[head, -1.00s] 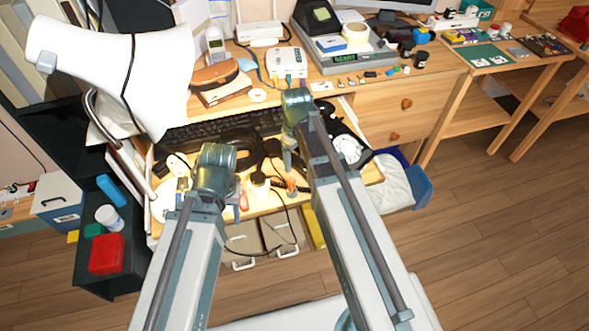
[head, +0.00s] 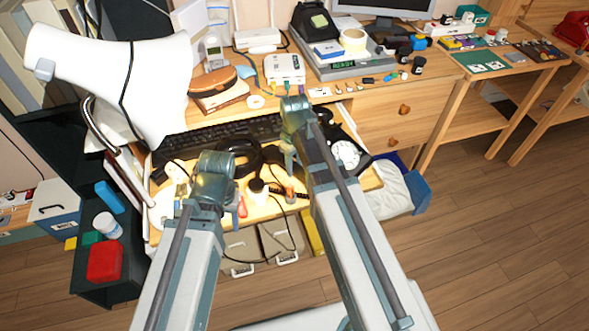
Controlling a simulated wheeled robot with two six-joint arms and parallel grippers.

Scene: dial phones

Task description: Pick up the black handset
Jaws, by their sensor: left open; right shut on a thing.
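A black dial phone (head: 362,158) with a round white dial sits at the right of the lit, pulled-out desk shelf, partly behind my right arm. My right gripper (head: 289,182) points down over the middle of the shelf, left of the phone. It is shut on the black handset (head: 258,187), which is mostly hidden by the wrist; a rounded dark end shows to the left. A dark coiled cord (head: 299,194) runs beside it toward the phone. My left gripper (head: 212,200) is over the left part of the shelf, open; its wrist hides most of its fingers.
Black headphones (head: 241,152) lie between the grippers, in front of a dark keyboard (head: 205,138). A white lamp (head: 110,75) overhangs the left side. A white router box (head: 284,68) and a grey scale (head: 345,66) stand on the upper desk. Loose cables hang off the shelf's front.

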